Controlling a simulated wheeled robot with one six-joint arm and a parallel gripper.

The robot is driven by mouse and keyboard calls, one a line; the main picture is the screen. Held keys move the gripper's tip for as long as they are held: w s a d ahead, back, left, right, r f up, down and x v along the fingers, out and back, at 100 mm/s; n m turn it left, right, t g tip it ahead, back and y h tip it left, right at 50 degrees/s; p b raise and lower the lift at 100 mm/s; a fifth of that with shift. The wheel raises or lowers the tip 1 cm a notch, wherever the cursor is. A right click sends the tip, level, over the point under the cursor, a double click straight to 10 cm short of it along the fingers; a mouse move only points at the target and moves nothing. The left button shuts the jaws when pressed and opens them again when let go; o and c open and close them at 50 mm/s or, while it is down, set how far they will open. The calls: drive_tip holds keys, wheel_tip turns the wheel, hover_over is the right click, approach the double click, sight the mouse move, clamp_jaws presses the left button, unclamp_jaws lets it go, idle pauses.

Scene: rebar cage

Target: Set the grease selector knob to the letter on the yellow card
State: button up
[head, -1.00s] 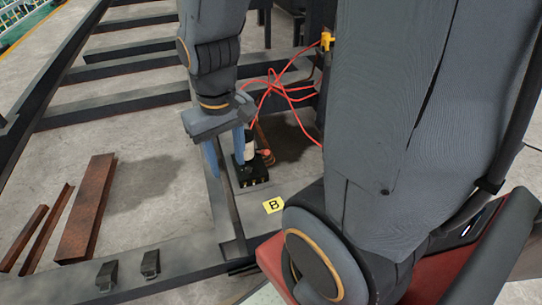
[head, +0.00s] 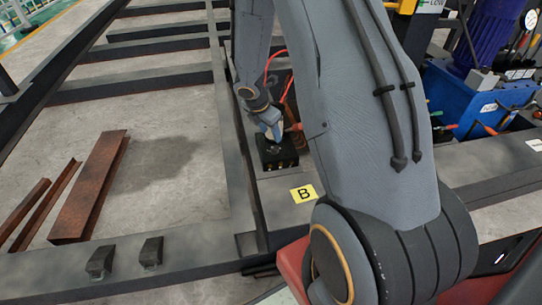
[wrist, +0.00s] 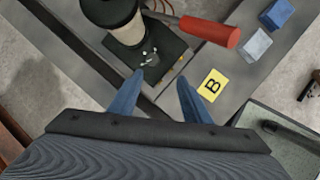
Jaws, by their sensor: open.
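The yellow card (head: 303,194) bears a black letter B and lies flat on the dark steel beam; it also shows in the wrist view (wrist: 212,84). The grease unit has a black square base (head: 277,158), and in the wrist view (wrist: 172,48) it carries a pale cylinder with a black top. A small selector knob (wrist: 149,58) with pale marks around it sits on the base; its pointed letter is too small to read. My gripper (wrist: 160,77) is open and empty, its two blue fingers apart close to the base's near edge. In the head view it hides part of the unit.
A red-handled lever (wrist: 208,30) sticks out beside the unit. Blue and grey blocks (wrist: 277,12) lie on the beam. Rusty steel bars (head: 90,188) lie on the floor at left. A blue hydraulic unit (head: 465,98) stands at right.

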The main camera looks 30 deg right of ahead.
sight(274, 148)
drive_tip(key=w+d+f+b, duration=0.1)
drive_tip(key=f, duration=0.3)
drive_tip(key=w+d+f+n+b, duration=0.1)
drive_tip(key=f, duration=0.3)
drive_tip(key=w+d+f+n+b, duration=0.1)
drive_tip(key=w+f, duration=0.1)
drive_tip(key=f, duration=0.2)
drive_tip(key=shift+d+b, duration=0.4)
drive_tip(key=c, duration=1)
